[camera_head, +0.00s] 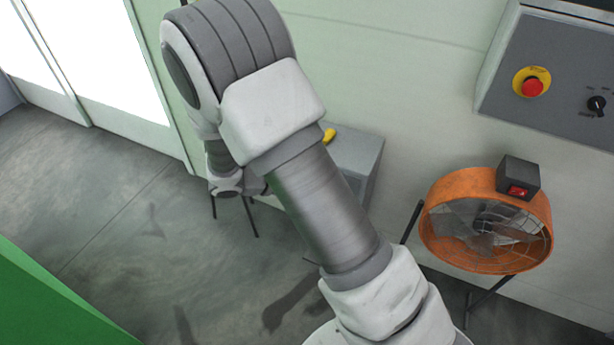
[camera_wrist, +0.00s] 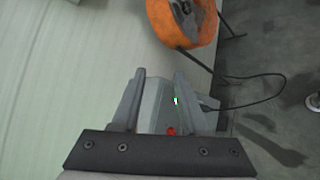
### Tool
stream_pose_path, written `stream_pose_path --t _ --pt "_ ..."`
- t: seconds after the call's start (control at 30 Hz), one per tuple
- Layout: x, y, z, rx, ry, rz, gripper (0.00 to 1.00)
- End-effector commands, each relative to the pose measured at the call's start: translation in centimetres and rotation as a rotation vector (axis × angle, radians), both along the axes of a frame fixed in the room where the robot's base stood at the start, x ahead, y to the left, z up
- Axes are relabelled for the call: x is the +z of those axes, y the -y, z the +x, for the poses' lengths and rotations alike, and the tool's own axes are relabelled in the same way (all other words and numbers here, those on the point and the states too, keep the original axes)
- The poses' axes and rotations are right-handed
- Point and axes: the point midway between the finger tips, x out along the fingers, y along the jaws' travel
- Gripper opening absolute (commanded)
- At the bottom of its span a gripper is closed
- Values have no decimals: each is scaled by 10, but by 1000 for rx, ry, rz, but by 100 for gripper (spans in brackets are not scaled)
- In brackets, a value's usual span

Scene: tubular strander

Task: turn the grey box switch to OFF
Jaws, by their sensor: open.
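The grey box (camera_head: 358,158) stands by the wall on thin dark legs, partly hidden behind my arm in the head view. A yellow part (camera_head: 329,136) shows on its top. In the wrist view the grey box (camera_wrist: 152,102) lies beyond and between the fingers of my gripper (camera_wrist: 159,75). A small green light (camera_wrist: 176,100) and a red part (camera_wrist: 171,131) show on or beside it. My gripper is open, and nothing is visibly clamped. I cannot tell whether a finger touches the box. The switch's position cannot be read.
An orange fan (camera_head: 487,219) with a small black switch box (camera_head: 518,178) stands right of the grey box. A grey wall panel (camera_head: 560,80) carries a red button (camera_head: 532,87) and a black knob (camera_head: 596,105). A black cable (camera_wrist: 262,100) runs beside the box.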

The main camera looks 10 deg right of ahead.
Motion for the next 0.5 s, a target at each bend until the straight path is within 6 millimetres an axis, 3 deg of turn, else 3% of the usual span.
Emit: stream_pose_path --t 0.03,0.3,0.5 --pt "-23 -7 6 52 -11 -56 44" --pt "-113 -47 33 351 -6 -295 44" --pt "-181 -76 39 587 9 -424 44"
